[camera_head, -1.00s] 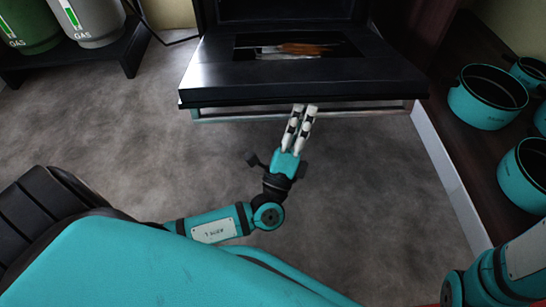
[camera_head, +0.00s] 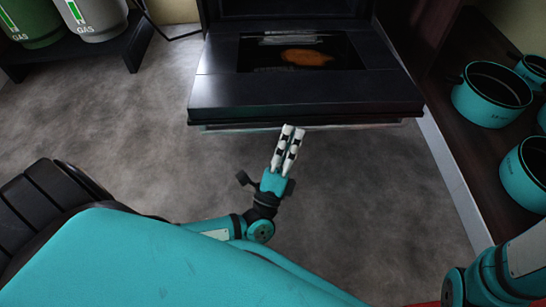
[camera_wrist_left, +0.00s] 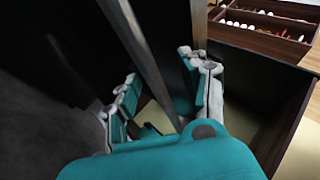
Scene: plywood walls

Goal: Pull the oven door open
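The black oven door (camera_head: 215,90) is folded down toward me at the top middle of the head view, close to flat. Its thin metal handle (camera_head: 350,126) runs along below the front edge. My left gripper (camera_head: 293,130) has its white-tipped fingertips at the middle of that handle. In the left wrist view, its two fingers (camera_wrist_left: 160,88) stand apart, and a metal bar (camera_wrist_left: 145,55) passes between them with gaps visible. Exact contact with the handle is hard to see. My right arm shows at the bottom right, with its gripper out of frame.
Teal pots (camera_head: 491,95) stand on a dark wooden surface (camera_head: 462,130) at the right. Gas cylinders (camera_head: 98,18) rest on a low black stand (camera_head: 133,48) at the upper left. The grey floor (camera_head: 130,140) left of the door is clear.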

